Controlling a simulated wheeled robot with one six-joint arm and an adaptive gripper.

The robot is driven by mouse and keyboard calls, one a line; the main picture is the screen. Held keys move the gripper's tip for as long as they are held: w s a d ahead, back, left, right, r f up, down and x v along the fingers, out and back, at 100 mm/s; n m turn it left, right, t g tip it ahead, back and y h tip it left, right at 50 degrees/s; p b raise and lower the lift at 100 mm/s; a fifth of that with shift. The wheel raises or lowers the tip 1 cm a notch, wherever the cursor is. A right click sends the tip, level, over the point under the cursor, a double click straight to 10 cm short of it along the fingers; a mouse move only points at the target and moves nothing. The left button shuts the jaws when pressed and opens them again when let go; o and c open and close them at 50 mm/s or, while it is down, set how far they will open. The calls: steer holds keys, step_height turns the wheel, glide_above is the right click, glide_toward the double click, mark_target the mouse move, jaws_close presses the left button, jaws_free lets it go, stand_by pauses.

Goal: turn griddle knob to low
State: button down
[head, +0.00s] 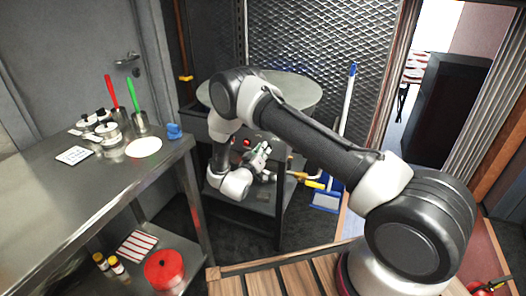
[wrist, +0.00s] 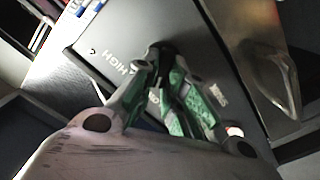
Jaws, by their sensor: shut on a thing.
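The griddle (head: 296,92) is a wide, round, pale plate on a dark stand, partly hidden behind my arm. Its dark front panel (wrist: 195,48) fills much of the wrist view and bears white lettering, with "HIGH" readable beside the fingers. My gripper (wrist: 160,66) has green-padded fingers, and they are shut on the dark griddle knob (wrist: 154,50) at the panel. The knob is mostly hidden between the fingertips, so I cannot tell its setting. In the head view my gripper (head: 264,148) is at the front of the stand.
A small red light (head: 247,142) shows on the panel. A metal steel counter (head: 60,190) with jars and utensils stands at the left. A wooden slatted surface (head: 285,282) is in front.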

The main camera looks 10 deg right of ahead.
steer(key=shift+f+n, duration=0.1)
steer(key=shift+n, duration=0.2)
steer(key=c, duration=1.5)
jaws_free()
steer(key=shift+a, duration=0.1)
steer(key=v, duration=1.2)
